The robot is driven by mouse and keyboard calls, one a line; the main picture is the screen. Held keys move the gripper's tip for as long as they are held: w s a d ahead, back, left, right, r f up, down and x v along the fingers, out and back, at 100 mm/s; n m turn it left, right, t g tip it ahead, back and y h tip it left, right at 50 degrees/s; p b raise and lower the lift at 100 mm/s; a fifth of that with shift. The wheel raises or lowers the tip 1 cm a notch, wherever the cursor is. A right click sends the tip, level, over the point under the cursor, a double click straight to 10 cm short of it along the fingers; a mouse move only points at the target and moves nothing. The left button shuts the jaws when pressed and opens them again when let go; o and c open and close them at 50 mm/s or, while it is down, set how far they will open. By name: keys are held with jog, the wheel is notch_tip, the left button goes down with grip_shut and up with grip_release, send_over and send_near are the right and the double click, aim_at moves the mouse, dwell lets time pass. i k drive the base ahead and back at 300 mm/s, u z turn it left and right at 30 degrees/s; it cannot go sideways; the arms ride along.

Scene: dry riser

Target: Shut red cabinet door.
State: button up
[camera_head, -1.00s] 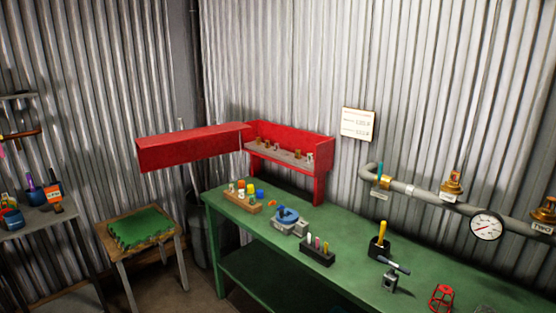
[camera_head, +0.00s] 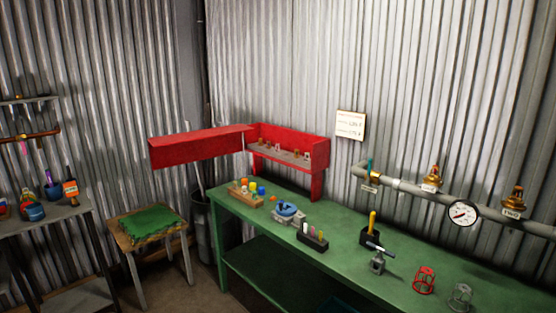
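The red cabinet (camera_head: 317,153) stands on legs at the far left end of the green workbench, against the corrugated wall. Its red door (camera_head: 197,147) is open. It sticks out to the left from the cabinet's left end, past the bench end. The shelf inside (camera_head: 280,154) is exposed and holds several small brass and pale items. My gripper is not in view, so its state and its distance from the door do not show.
The green workbench (camera_head: 330,233) carries a block of coloured-cap bottles (camera_head: 245,193), a blue-topped device (camera_head: 287,210) and a small vise (camera_head: 377,259). A pipe with a gauge (camera_head: 463,213) runs along the wall. A stool (camera_head: 150,228) stands below the door's left end.

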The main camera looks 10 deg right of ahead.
aim_at(166, 151)
jog(key=k, duration=0.35)
jog(key=z, duration=0.15)
jog(key=i, duration=0.95)
jog(key=u, duration=0.45)
jog(key=i, duration=0.65)
jog(key=u, duration=0.75)
jog(key=i, duration=0.6)
jog(key=u, duration=0.25)
